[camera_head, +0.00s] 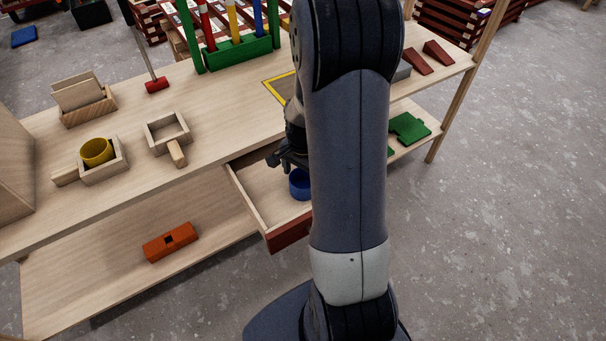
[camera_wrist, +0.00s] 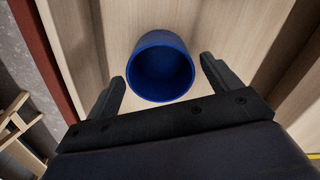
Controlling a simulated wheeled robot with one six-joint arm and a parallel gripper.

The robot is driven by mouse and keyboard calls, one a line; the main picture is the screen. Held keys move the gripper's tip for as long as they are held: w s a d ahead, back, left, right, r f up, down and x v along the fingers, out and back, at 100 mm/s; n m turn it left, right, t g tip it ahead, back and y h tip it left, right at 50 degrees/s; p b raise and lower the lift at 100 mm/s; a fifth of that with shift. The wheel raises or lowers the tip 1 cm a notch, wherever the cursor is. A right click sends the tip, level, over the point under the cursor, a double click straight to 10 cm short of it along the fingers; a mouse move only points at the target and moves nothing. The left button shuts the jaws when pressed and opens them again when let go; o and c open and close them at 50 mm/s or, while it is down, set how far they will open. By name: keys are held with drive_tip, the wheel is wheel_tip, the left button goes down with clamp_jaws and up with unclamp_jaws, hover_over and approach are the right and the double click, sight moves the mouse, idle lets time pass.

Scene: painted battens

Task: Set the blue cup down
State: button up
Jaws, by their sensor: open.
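The blue cup (camera_head: 299,184) stands in the open drawer (camera_head: 262,203) under the bench top, partly hidden by my arm in the head view. In the wrist view the cup (camera_wrist: 161,68) shows its open mouth and sits on the light wooden drawer floor. My gripper (camera_head: 281,160) is open, near the cup at the drawer. In the wrist view the fingers of my gripper (camera_wrist: 163,75) are spread, one on each side of the cup, with a gap on both sides. My arm hides the right part of the drawer.
A yellow cup (camera_head: 96,151) sits in a wooden holder on the bench top (camera_head: 215,130). An empty wooden frame (camera_head: 167,133) stands beside it. An orange block (camera_head: 170,242) lies on the lower shelf. A green rack (camera_head: 240,52) with coloured battens stands at the back.

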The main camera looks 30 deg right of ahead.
wheel_tip(320, 180, up, 12)
drive_tip(key=p, duration=0.1)
drive_tip(key=shift+f, duration=0.1)
idle(0.4)
